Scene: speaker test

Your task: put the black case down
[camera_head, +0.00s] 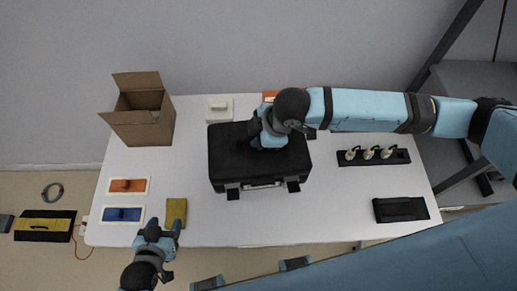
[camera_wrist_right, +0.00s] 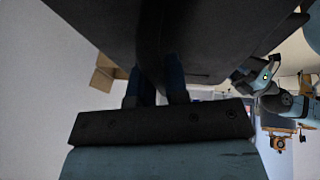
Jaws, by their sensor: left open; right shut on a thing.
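The black case (camera_head: 230,160) is in the middle of the white table in the head view, with its latches and light handle toward the front edge. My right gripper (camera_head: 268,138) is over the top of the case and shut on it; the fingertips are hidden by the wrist. In the right wrist view the dark case (camera_wrist_right: 215,35) fills the top, close against the fingers (camera_wrist_right: 158,88). I cannot tell whether the case touches the table. My left gripper (camera_head: 162,232) is open and empty at the table's front left edge, beside a yellow sponge.
On the white table (camera_head: 330,215) stand an open cardboard box (camera_head: 140,112), orange (camera_head: 128,185) and blue (camera_head: 122,214) items on trays, the yellow sponge (camera_head: 176,211), a black rack with bulb-like items (camera_head: 373,157) and a black tray (camera_head: 400,209). The table right of the case's front is clear.

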